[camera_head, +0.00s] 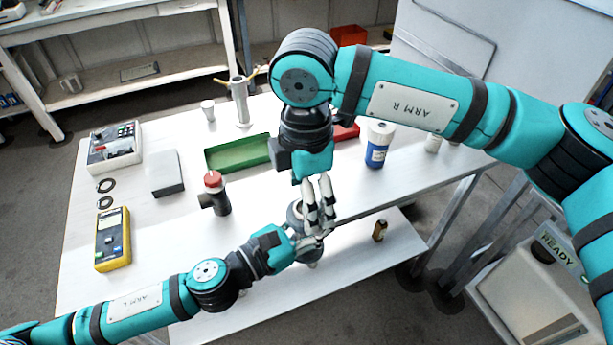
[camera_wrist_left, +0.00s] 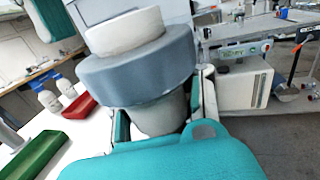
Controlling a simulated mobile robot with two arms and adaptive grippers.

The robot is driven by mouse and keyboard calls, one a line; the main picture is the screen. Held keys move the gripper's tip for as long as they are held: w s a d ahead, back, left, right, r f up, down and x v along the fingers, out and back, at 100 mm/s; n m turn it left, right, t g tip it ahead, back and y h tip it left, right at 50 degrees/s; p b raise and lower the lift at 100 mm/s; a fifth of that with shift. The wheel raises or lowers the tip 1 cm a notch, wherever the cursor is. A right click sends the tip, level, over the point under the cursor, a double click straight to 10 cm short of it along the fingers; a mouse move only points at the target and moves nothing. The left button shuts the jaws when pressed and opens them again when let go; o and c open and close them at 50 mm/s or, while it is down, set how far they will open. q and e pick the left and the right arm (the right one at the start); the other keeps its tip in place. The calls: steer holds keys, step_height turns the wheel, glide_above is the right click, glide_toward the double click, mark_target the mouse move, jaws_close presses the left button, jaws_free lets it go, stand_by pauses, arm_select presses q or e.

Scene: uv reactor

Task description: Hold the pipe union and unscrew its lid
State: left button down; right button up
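The pipe union (camera_head: 294,214) is grey and partly hidden behind the grippers in the head view. In the left wrist view the pipe union (camera_wrist_left: 140,70) is large and near, with a wide blue-grey ring, a paler round top and a pale lower body. My left gripper (camera_head: 303,246) has its fingers on both sides of that lower body and is shut on it, over the table's front part. My right gripper (camera_head: 320,225) points down close beside the union in the head view. Its two pale fingers stand apart with nothing visible between them. No right finger shows on the union's top in the left wrist view.
A green tray (camera_head: 238,153), a red-capped dark fitting (camera_head: 216,192), a yellow meter (camera_head: 113,240) and a blue-white bottle (camera_head: 378,146) stand on the white table (camera_head: 150,225). A small brown bottle (camera_head: 380,230) stands at the right on the lower shelf.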

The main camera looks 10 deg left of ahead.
steer(key=shift+f, duration=1.45)
steer(key=shift+c, duration=0.3)
